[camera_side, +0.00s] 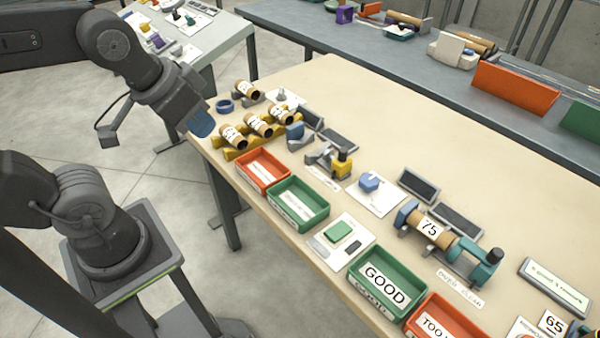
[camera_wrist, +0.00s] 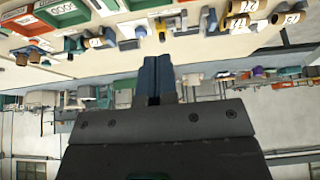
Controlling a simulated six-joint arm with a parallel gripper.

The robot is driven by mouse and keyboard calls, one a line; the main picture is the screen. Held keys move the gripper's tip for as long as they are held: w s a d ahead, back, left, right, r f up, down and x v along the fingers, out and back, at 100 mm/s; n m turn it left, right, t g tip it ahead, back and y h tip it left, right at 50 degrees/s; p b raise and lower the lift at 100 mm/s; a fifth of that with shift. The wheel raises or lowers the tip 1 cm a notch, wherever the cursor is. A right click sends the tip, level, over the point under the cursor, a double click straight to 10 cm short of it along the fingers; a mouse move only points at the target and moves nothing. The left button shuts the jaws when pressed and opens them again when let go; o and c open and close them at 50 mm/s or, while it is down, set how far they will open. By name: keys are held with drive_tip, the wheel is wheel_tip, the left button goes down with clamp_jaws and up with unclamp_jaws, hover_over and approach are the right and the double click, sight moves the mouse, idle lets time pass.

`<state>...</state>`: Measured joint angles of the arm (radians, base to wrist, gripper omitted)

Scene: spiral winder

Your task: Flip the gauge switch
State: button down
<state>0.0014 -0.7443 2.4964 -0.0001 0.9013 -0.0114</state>
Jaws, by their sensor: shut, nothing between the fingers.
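My gripper (camera_side: 201,124) hangs beyond the table's left end, above the floor and clear of everything on the top. Its blue fingers are together and empty in the wrist view (camera_wrist: 158,78). A teal-ended fixture (camera_side: 484,266) holds a cardboard tube labelled 75 (camera_side: 430,229) on the right part of the table. A small grey and yellow device (camera_side: 341,164) stands near the middle. I cannot tell which of these carries the gauge switch; no switch lever is clear at this size.
A yellow rack (camera_side: 236,153) holds several tubes near the table's left end. Orange (camera_side: 262,172) and green (camera_side: 298,205) bins line the front edge, with a green GOOD bin (camera_side: 387,284) farther right. The table's back strip (camera_side: 400,120) is clear.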

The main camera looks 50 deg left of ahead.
drive_tip(key=w+d+n+g, duration=0.2)
drive_tip(key=w+d+n, duration=0.1)
drive_tip(key=w+n, duration=0.25)
drive_tip(key=n+g, duration=0.5)
drive_tip(key=n, duration=0.7)
hover_over(331, 234)
drive_tip(key=w, duration=0.2)
wheel_tip(331, 234, down, 12)
drive_tip(key=shift+r, duration=0.1)
drive_tip(key=f, duration=0.4)
drive_tip(key=s+f, duration=0.1)
drive_tip(key=f, duration=0.9)
drive_tip(key=shift+s, duration=0.35)
